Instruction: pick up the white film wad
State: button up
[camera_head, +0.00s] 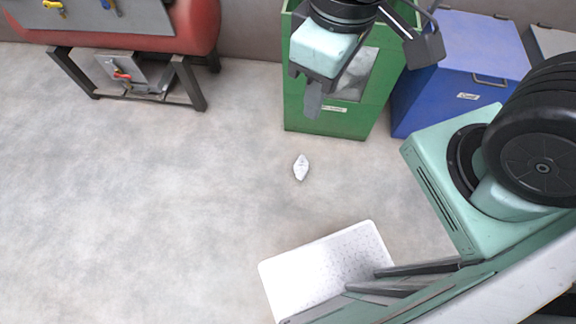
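The white film wad (301,168) is a small, pale, crumpled piece lying on the grey floor in the middle of the view. It is in front of the green bin. My gripper (313,106) hangs from the top of the view, in front of the green bin and above the wad in the picture. It is apart from the wad. Nothing is seen held.
The green bin (300,110) and a blue lidded bin (418,105) stand at the back right. A red tank (200,25) on a dark metal stand (188,83) is at the back left. The floor on the left and around the wad is clear.

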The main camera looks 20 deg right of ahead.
aim_at(301, 168)
jog(key=i+j+z, duration=0.25)
jog(key=j, duration=0.15)
jog(key=j+z, duration=0.3)
jog(key=j, duration=0.15)
jog(key=j+z, duration=0.25)
jog(key=j, duration=0.2)
jog(key=z, duration=0.75)
jog(key=i+j, duration=0.05)
